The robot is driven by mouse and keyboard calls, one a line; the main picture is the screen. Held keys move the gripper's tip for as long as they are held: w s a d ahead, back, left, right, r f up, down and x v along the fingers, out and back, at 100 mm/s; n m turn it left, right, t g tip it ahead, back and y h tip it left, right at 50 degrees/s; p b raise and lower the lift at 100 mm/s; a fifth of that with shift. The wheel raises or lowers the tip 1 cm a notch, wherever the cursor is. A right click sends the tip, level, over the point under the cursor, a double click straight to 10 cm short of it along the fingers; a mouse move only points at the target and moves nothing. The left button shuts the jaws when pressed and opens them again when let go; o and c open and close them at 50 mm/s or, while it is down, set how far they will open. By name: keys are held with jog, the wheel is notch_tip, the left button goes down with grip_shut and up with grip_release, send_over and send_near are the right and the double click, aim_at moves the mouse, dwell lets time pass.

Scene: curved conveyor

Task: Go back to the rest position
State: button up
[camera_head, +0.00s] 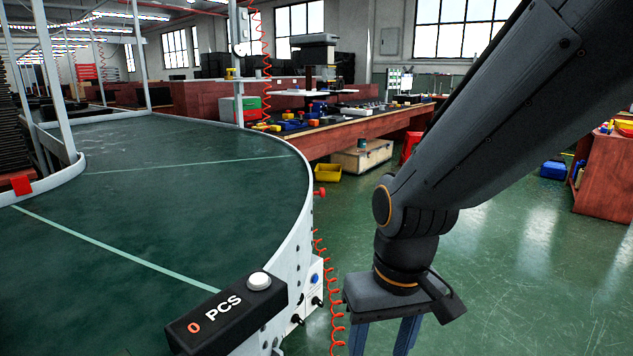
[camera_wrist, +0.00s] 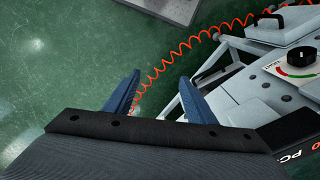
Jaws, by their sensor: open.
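My gripper (camera_head: 384,338) shows at the bottom of the head view, to the right of the curved conveyor (camera_head: 110,215). Its two blue fingers point down and are cut off by the lower edge. In the wrist view my gripper (camera_wrist: 160,98) has its blue fingers spread apart, with nothing between them but green floor and an orange coiled cable behind. My arm comes down from the upper right of the head view.
A black counter box (camera_head: 225,315) with a white button sits on the conveyor's near edge. An orange coiled cable (camera_head: 335,325) hangs beside the conveyor. A workbench (camera_head: 350,135), a yellow bin (camera_head: 327,172) and a blue bin (camera_head: 553,170) stand farther back.

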jog(key=s+d+r+m+p, duration=0.2)
jog(key=d+r+p, duration=0.7)
jog(key=p, duration=0.5)
notch_tip(320, 180, up, 2)
jog(key=shift+s+d+r+h, duration=0.15)
jog(key=shift+d+r+h, duration=0.1)
jog(key=shift+d+h, duration=0.15)
